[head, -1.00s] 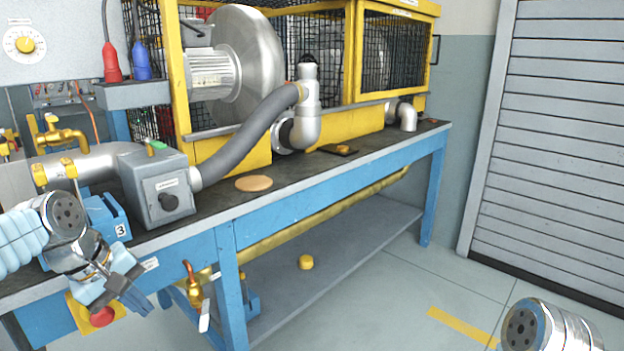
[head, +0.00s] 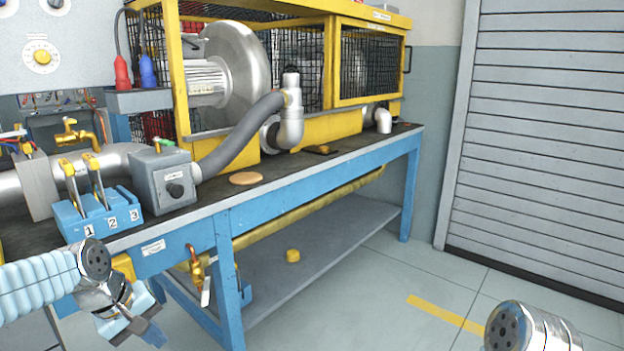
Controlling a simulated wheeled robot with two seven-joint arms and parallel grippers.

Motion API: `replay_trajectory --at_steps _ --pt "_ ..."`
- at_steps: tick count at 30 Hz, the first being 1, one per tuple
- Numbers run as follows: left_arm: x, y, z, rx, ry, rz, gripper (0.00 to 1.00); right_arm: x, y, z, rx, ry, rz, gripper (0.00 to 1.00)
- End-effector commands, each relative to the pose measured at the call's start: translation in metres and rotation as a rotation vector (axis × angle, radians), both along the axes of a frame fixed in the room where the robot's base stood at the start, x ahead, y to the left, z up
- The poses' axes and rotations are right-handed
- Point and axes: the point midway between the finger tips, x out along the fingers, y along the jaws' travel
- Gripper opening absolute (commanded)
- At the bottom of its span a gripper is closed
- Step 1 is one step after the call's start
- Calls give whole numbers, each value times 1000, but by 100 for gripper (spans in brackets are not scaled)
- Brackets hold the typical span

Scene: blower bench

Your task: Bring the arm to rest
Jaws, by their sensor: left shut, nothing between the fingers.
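My left gripper (head: 147,334) is at the lower left, in front of the bench's front edge and below its top. Its fingers are shut with nothing between them, and it touches nothing that I can see. My left arm comes in from the left edge in a pale blue ribbed sleeve. Of my right arm only a silver joint shows at the bottom right; its gripper is out of view.
The blue bench (head: 300,187) carries a lever block (head: 98,219) numbered 1 to 3, a grey switch box (head: 162,182), a grey hose (head: 240,140) and a caged blower (head: 233,75). The floor at right is clear.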

Motion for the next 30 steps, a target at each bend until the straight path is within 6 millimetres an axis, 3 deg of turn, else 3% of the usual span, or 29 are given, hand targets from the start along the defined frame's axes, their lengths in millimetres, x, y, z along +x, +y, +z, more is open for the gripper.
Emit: replay_trajectory --at_steps 8,11,15,18,21,24,30 --pt "17 -42 -108 27 21 -147 0 -1 2 6 2 2 3 43" --pt "9 -67 -169 33 33 -230 0 -1 3 9 3 2 4 43" --pt "-34 -112 -266 32 43 -378 0 -2 4 15 7 3 8 43" --pt "-78 -140 -315 25 41 -471 0 -2 6 18 9 5 10 43" --pt "-116 -160 -343 16 35 -539 0 -3 7 20 10 5 11 43" --pt "-141 -171 -356 12 27 -579 0 -3 7 22 11 5 12 43" --pt "-151 -175 -362 14 18 -595 0 -3 7 21 11 5 12 43"
